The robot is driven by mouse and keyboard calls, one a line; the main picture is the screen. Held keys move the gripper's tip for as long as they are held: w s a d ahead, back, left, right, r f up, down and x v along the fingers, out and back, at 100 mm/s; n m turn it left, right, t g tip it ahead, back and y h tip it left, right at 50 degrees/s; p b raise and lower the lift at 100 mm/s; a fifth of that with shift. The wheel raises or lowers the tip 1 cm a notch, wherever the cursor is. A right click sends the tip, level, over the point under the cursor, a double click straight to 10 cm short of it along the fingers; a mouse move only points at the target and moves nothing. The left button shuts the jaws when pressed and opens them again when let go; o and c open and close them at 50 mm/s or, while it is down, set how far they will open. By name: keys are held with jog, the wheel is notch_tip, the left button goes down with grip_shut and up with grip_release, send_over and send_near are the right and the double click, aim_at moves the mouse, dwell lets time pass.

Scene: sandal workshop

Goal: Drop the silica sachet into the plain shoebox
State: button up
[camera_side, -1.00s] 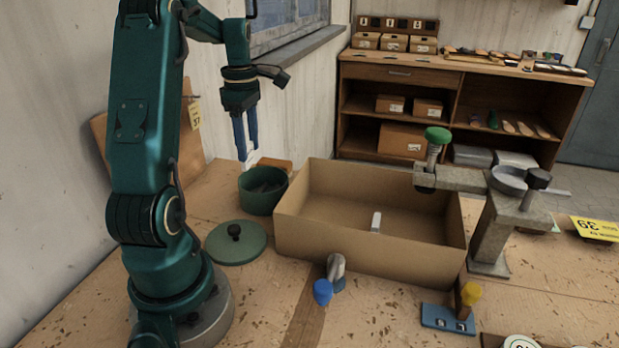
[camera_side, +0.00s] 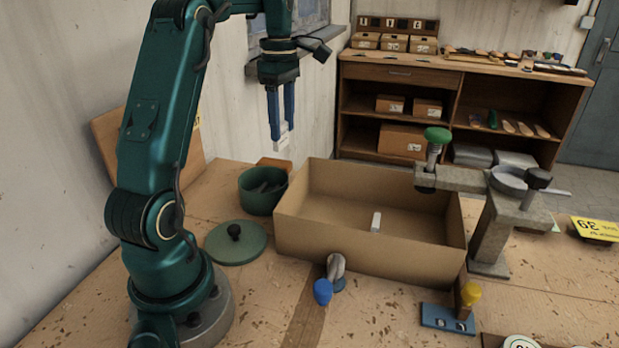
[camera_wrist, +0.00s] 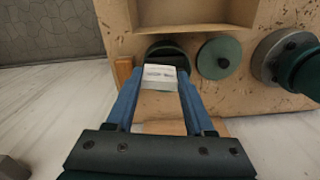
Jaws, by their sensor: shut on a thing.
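The silica sachet (camera_side: 282,140) is a small white packet held at the tips of my gripper (camera_side: 281,125), up in the air behind and left of the box. In the wrist view the sachet (camera_wrist: 160,76), with grey print on it, sits between the blue fingers of my gripper (camera_wrist: 159,84). The plain shoebox (camera_side: 360,252) is an open brown cardboard box on the bench, to the right of and below my gripper. A small whitish block (camera_side: 376,222) lies on its floor. In the wrist view part of the shoebox (camera_wrist: 195,28) shows at the top.
A green pot (camera_side: 262,192) with dark contents stands left of the box, its lid (camera_side: 236,242) in front. A vise-like stand with a green knob (camera_side: 437,135) reaches over the box's right end.

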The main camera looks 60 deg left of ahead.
jog(key=w+d+m, duration=0.4)
jog(key=w+d, duration=0.1)
jog(key=d, duration=0.5)
jog(key=w+d+m, duration=0.3)
jog(key=w+d, duration=0.2)
jog(key=d, duration=0.5)
jog(key=shift+s+d+f, duration=0.1)
jog(key=shift+s+f, duration=0.05)
jog(key=shift+f, duration=1.15)
jog(key=shift+s+f, duration=0.1)
jog(key=shift+f, duration=1.2)
jog(key=o, duration=1.4)
jog(key=shift+c, duration=0.2)
jog(key=shift+r, duration=2.6)
